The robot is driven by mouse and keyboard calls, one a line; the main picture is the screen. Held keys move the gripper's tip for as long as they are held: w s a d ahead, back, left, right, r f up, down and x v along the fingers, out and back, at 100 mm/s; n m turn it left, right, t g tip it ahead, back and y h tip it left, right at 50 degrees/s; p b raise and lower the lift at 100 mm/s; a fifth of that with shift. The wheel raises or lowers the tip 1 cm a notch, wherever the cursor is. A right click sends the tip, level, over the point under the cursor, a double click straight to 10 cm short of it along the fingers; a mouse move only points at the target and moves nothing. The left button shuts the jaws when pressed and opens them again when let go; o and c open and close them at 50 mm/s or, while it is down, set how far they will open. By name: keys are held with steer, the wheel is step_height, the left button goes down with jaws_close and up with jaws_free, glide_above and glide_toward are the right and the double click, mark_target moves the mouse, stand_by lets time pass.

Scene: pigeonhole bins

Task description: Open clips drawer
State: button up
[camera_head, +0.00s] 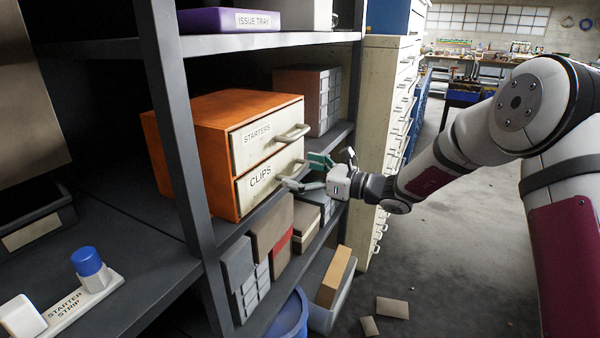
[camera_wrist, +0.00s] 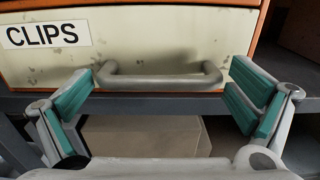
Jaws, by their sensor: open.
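The clips drawer (camera_head: 262,183) is the lower cream drawer of an orange cabinet (camera_head: 217,153) on the middle shelf. It looks shut, its front level with the starters drawer (camera_head: 258,142) above. In the wrist view the clips drawer front (camera_wrist: 150,38) fills the upper part, with its CLIPS label at left. Its grey bar handle (camera_wrist: 158,82) lies between and a little beyond my fingertips. My gripper (camera_head: 312,173) is in front of the handle at the cabinet's right. In the wrist view my gripper (camera_wrist: 158,95) is open, with teal pads either side of the handle, apart from it.
The shelf's dark upright (camera_head: 180,135) stands left of the cabinet. A grey drawer box (camera_head: 318,97) is behind it at right. Boxes (camera_head: 270,225) fill the shelf below. A blue bin (camera_head: 290,318) and cartons (camera_head: 392,307) are on the floor. The floor at right is mostly clear.

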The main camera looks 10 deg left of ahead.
steer(key=c, duration=1.4)
steer(key=shift+o, duration=0.2)
steer(key=p+v, duration=0.4)
steer(key=v, duration=1.1)
steer(key=o, duration=1.4)
steer(key=shift+c, duration=0.2)
steer(key=v, duration=1.2)
